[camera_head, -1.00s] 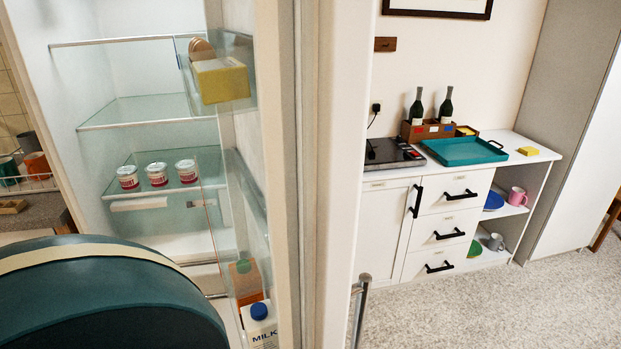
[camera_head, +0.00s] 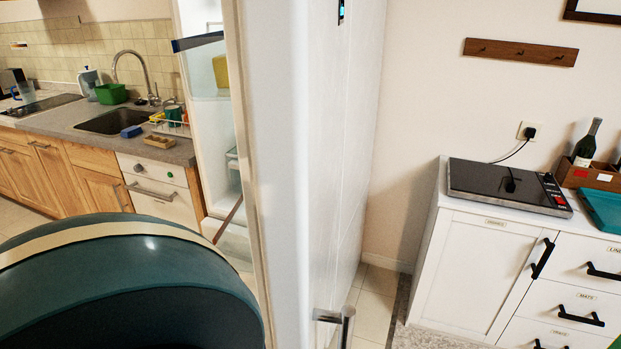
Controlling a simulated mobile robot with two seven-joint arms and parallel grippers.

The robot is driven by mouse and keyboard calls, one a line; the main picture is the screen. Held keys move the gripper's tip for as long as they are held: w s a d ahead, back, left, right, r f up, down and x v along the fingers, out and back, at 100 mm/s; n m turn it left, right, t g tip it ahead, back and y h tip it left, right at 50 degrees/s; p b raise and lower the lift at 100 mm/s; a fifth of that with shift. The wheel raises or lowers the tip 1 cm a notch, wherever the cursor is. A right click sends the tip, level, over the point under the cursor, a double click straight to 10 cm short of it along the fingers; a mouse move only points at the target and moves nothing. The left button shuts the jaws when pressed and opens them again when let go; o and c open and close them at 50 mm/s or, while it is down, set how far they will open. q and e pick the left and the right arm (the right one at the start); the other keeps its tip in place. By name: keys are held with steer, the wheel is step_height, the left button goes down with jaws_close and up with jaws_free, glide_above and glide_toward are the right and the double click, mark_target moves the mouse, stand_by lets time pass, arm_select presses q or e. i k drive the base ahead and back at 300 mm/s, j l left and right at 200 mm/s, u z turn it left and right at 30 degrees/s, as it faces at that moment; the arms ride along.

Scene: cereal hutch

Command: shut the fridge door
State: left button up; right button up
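The fridge door (camera_head: 279,150) stands edge-on in the middle of the view, with its white outer face turned to the right. A metal handle (camera_head: 346,325) shows low on that outer face. The door is partly open: a narrow strip of the fridge inside (camera_head: 216,115) shows to its left, with a bit of shelf and a yellow box (camera_head: 221,72). A large teal rounded part of mine fills the lower left. Neither gripper is in view, so I cannot see whether one touches the door.
A white cabinet (camera_head: 475,270) with black handles stands at the right, with a hotplate (camera_head: 508,186) and teal tray (camera_head: 603,209) on top. A kitchen counter with a sink (camera_head: 112,121) runs along the left. Tiled floor shows between door and cabinet.

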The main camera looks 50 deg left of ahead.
mark_target(289, 60)
steer(key=i+l+u, duration=0.1)
steer(key=l+u, duration=0.15)
steer(key=u, duration=0.15)
steer(key=i+l+u, duration=0.1)
steer(key=l+u, duration=0.5)
steer(key=u, duration=0.15)
steer(key=i+j+u, duration=0.15)
steer(key=u, duration=0.7)
steer(key=k+u, duration=0.2)
steer(key=k+j, duration=0.05)
